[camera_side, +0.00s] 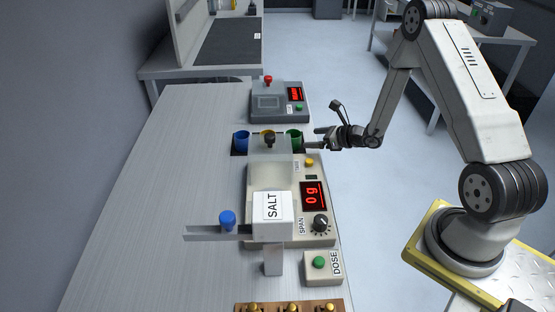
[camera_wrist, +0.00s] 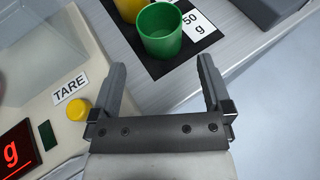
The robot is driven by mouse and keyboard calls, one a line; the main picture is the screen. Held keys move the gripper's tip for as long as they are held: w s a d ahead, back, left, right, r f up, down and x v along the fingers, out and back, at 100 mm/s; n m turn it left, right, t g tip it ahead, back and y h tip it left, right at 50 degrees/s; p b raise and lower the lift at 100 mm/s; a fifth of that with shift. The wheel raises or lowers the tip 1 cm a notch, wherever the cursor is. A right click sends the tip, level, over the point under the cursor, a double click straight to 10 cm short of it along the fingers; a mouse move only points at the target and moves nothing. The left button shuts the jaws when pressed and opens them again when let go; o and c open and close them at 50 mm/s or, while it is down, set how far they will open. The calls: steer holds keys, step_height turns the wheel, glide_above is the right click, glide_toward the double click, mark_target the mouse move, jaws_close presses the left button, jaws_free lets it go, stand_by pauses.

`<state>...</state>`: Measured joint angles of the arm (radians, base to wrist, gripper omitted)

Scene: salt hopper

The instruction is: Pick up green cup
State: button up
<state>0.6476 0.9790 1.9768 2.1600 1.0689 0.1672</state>
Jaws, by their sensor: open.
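The green cup (camera_side: 294,138) stands upright on a dark mat at the right end of a row of cups in the side view. In the wrist view the green cup (camera_wrist: 160,32) is open-topped and looks empty, beside a white label reading 50 g. My gripper (camera_side: 314,138) is open, just to the right of the green cup in the side view. In the wrist view my gripper (camera_wrist: 162,78) has its two fingers spread, pointing toward the cup, with nothing between them. The cup lies beyond the fingertips.
A blue cup (camera_side: 241,140) and a yellow cup (camera_side: 267,134) stand left of the green one. The salt hopper (camera_side: 272,215) and scale with a 0 g display (camera_side: 313,196) are nearer. A grey device (camera_side: 278,103) stands behind. Free floor lies to the right.

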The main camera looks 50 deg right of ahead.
mark_target(294, 140)
steer(key=shift+f, duration=0.25)
steer(key=shift+x, duration=1.35)
steer(key=shift+x, duration=2.6)
steer(key=shift+r, duration=0.1)
steer(key=shift+c, duration=0.2)
steer(key=c, duration=1.2)
steer(key=shift+r, duration=0.1)
